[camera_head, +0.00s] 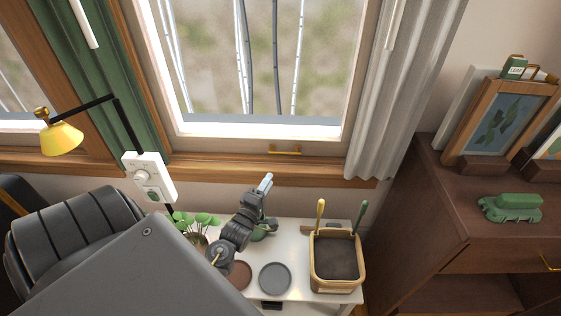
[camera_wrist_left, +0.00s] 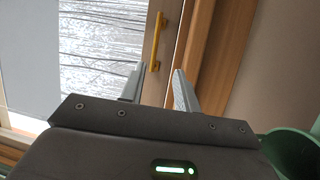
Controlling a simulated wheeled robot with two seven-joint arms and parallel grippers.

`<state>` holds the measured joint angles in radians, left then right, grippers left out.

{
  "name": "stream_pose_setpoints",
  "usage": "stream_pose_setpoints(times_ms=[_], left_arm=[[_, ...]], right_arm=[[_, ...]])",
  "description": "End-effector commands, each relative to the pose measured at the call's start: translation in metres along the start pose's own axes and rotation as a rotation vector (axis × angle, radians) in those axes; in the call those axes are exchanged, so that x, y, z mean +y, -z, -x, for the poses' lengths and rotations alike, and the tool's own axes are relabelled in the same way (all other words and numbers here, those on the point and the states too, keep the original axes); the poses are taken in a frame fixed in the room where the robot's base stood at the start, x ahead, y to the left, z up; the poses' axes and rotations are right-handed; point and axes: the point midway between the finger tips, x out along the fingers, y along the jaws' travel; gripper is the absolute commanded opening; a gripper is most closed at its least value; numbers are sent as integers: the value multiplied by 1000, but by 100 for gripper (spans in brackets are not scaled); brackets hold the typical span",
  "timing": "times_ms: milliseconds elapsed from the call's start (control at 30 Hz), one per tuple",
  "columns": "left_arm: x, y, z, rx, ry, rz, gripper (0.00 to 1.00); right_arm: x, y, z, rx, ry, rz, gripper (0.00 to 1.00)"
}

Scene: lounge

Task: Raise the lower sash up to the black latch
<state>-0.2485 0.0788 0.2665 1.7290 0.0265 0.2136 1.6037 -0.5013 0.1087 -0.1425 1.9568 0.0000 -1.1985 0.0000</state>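The lower sash (camera_head: 225,146) is a pale frame around the glass, down near the wooden sill. A brass handle (camera_head: 285,150) is fixed to its bottom rail. My left gripper (camera_head: 266,183) is below and a little left of the handle in the head view, pointing up toward the window. In the left wrist view the gripper (camera_wrist_left: 158,71) is open, its two grey fingers apart with nothing held. The brass handle (camera_wrist_left: 159,40) stands just beyond the fingertips, its near end in line with the gap. I cannot make out a black latch. My right gripper is not in view.
Below the window a white table (camera_head: 300,288) holds a planter box (camera_head: 337,260), a grey saucer (camera_head: 275,278) and leafy plants. A yellow lamp (camera_head: 62,138) is at left. A grey curtain (camera_head: 400,90) hangs at right, by a wooden cabinet (camera_head: 430,200).

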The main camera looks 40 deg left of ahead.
Motion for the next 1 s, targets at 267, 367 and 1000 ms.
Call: stream_pose_setpoints(times_ms=[267, 367, 1000], left_arm=[[6, 4, -7, 8, -33, 35, 32], [6, 4, -20, 7, -32, 34, 32], [7, 4, -108, 7, -28, 33, 32]], right_arm=[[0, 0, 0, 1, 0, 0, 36], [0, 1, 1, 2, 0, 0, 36], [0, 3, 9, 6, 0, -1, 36]])
